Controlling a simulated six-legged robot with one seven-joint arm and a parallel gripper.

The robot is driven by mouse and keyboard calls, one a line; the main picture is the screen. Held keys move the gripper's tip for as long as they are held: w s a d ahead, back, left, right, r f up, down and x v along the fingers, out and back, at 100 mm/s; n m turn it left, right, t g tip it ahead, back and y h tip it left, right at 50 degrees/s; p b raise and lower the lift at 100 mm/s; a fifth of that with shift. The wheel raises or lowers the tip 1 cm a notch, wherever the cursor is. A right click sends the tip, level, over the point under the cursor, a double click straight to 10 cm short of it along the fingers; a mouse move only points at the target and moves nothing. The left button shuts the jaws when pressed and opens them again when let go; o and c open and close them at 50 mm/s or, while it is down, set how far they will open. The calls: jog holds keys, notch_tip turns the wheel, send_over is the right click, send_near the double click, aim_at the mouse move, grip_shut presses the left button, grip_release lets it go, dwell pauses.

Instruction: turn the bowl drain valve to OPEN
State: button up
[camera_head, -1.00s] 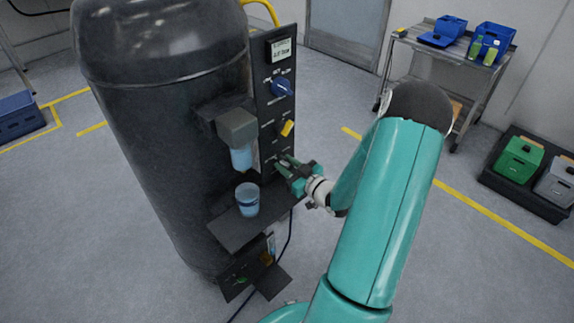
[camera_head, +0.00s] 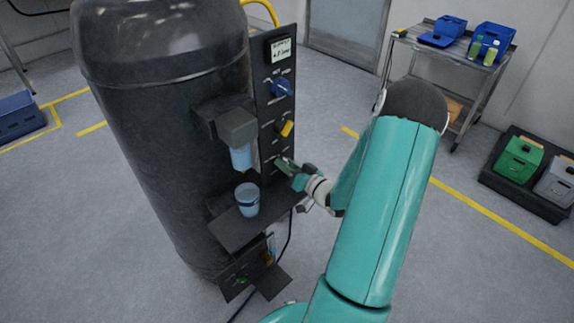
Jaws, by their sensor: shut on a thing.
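A black control panel (camera_head: 264,112) stands beside a large dark tank. It carries a blue knob (camera_head: 282,86), a yellow knob (camera_head: 286,128) and a low control that my gripper mostly hides. My gripper (camera_head: 281,163) is at this low control, its tips against the panel, and appears shut on its handle. I take this control to be the bowl drain valve; its label and handle angle are too small to read. A clear bluish bowl (camera_head: 241,158) hangs under a grey block (camera_head: 237,127), left of the panel. A blue cup (camera_head: 247,200) stands below it.
The cup stands on a dark shelf (camera_head: 235,233), just left of and below my gripper. A lower box (camera_head: 243,279) and a black cable are beneath. A cart (camera_head: 456,49) with blue bins stands at the back right. A black tray (camera_head: 507,178) holds green and grey containers at right.

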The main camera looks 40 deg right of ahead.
jog(key=m, duration=0.5)
jog(key=shift+m, duration=0.3)
jog(key=m, duration=0.5)
jog(key=shift+m, duration=0.3)
jog(key=shift+d, duration=0.1)
jog(key=o, duration=1)
jog(key=shift+c, duration=0.2)
jog(key=s, duration=1.4)
jog(key=shift+d, duration=0.15)
